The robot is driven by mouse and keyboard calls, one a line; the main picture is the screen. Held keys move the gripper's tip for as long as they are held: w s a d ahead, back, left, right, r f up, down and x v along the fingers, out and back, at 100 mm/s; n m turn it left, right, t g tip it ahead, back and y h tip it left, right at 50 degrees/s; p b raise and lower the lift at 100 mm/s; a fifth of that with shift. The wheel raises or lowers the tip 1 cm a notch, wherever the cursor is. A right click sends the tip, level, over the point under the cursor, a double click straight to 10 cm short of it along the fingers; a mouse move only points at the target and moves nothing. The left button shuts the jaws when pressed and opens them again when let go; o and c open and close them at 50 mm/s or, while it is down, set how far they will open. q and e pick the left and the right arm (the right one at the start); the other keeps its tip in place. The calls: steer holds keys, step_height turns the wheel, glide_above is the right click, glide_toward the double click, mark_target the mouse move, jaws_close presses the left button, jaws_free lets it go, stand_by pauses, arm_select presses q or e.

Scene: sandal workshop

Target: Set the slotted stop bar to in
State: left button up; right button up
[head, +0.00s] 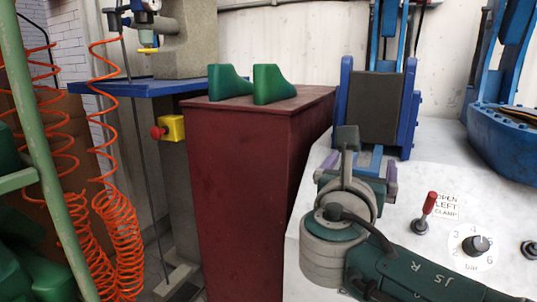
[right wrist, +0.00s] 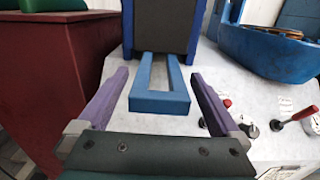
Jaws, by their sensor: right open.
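The slotted stop bar is a flat blue U-shaped piece (right wrist: 160,103) that juts toward me from under a dark block in a blue frame. Part of the bar (head: 376,158) shows in the head view, partly hidden by my right gripper. My right gripper (head: 363,168) is open, with its purple fingers apart. In the right wrist view the fingers (right wrist: 159,78) stand on the left and right of the bar, with a gap on each side, and hold nothing. My left gripper is not in view.
The dark block (head: 374,105) stands on a pale machine top. A red-handled lever (head: 429,203) and a black bar dial (head: 477,245) are right of my arm. A dark red cabinet (head: 240,160) with two green wedges is at left. A blue cradle (head: 505,140) is at right.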

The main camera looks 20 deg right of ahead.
steer(key=p+v, duration=0.2)
steer(key=v, duration=0.6)
steer(key=shift+s+a, duration=0.25)
steer(key=shift+s, duration=0.05)
